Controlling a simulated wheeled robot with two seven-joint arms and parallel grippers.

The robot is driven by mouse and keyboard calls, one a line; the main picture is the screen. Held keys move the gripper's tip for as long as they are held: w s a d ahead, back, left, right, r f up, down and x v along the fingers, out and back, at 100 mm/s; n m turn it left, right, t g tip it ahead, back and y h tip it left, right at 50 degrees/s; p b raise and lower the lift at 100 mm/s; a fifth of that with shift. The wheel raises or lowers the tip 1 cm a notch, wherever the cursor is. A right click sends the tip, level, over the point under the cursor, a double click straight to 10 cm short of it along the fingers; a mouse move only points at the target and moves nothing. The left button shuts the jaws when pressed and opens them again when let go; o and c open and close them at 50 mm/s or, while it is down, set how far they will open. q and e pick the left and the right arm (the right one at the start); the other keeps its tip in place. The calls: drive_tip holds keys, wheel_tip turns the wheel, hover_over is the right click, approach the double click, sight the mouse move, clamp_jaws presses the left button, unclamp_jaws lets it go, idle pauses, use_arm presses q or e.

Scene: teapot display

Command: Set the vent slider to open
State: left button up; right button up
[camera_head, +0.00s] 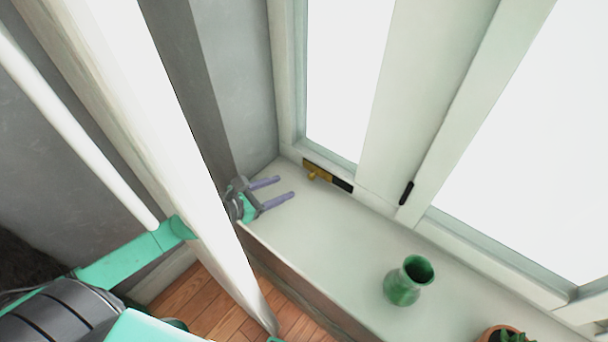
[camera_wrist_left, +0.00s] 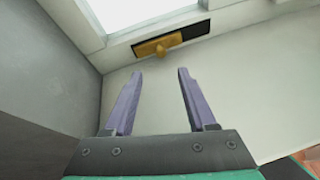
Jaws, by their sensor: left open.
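The vent slider (camera_head: 314,174) is a brass piece with a small knob, set in a dark slot low on the window frame above the sill. The brass covers the left part of the slot, and the black part (camera_head: 342,185) shows on the right. In the left wrist view the slider (camera_wrist_left: 158,44) lies ahead of the fingertips. My left gripper (camera_head: 287,188) is open and empty over the left end of the sill, apart from the slider. In the left wrist view its two purple fingers (camera_wrist_left: 160,73) point toward the slider. My right gripper is not seen.
A green vase (camera_head: 402,286) stands on the white windowsill (camera_head: 330,225), right of my gripper. A potted plant (camera_head: 503,335) is at the bottom right. A black window handle (camera_head: 406,192) is right of the slot. A white post (camera_head: 150,110) crosses before my left arm.

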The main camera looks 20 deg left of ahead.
sight(310, 177)
use_arm(q)
drive_tip(key=x, duration=0.9)
drive_tip(key=shift+w+d+f+p, duration=0.1)
drive_tip(key=shift+w+d+p, duration=0.1)
drive_tip(key=shift+w+p, duration=0.1)
drive_tip(key=shift+s, duration=0.15)
clamp_jaws()
idle(0.7)
